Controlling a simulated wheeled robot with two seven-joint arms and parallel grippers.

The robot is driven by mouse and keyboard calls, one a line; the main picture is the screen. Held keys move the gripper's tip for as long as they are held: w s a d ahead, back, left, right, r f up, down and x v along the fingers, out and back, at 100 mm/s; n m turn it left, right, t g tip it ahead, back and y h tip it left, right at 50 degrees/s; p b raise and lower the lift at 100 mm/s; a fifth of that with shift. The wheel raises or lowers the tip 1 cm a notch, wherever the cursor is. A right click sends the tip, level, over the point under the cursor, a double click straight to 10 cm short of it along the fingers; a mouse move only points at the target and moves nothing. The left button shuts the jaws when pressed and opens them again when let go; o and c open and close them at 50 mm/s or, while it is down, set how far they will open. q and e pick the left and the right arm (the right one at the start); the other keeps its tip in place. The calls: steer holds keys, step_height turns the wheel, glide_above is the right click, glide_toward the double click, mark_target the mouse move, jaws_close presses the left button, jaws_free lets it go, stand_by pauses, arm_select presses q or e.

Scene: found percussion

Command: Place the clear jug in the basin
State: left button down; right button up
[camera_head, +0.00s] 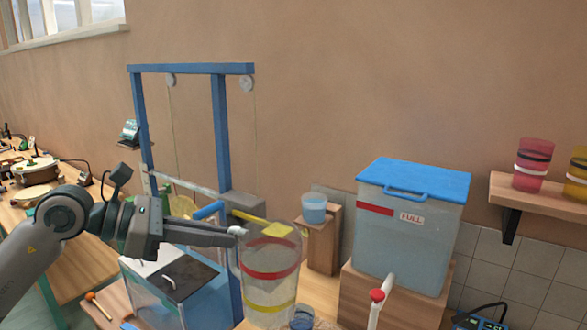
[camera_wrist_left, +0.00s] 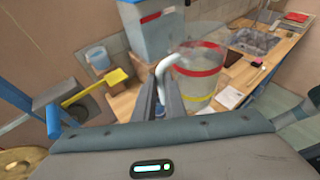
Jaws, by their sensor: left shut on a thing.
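The clear jug (camera_head: 270,287), with a red band and a yellow band, stands upright in the lower middle of the head view. It also shows in the left wrist view (camera_wrist_left: 197,82), right of the fingers. My left gripper (camera_head: 238,232) is shut on the jug at its upper left side. My right gripper is not in view.
A tank with a blue lid (camera_head: 408,225) and a white spout (camera_head: 379,297) stands right of the jug. A blue frame (camera_head: 221,140) with pulleys and a yellow paddle (camera_head: 278,230) are close to my left gripper. A small blue cup (camera_head: 314,208) sits on a wooden block behind.

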arm_select(q)
steer(key=f, duration=0.2)
steer(key=shift+d+f, duration=0.3)
steer(key=shift+d, duration=0.1)
steer(key=s+a+f+n+t, duration=0.1)
steer(key=s+a+f, duration=0.1)
steer(key=f, duration=0.5)
steer(key=s+a+f+y+b, duration=0.1)
steer(key=s+a+f, duration=0.1)
steer(key=f, duration=0.5)
steer(key=s+a+f+n+t, duration=0.1)
steer(key=s+a+f, duration=0.1)
steer(key=s+f, duration=0.2)
step_height(320, 180, down, 3)
steer(key=shift+s+a+r+n+t+y+b, duration=0.1)
steer(key=shift+s+a+n+t+y+b, duration=0.2)
steer(key=shift+s+a, duration=0.1)
stand_by(5.0)
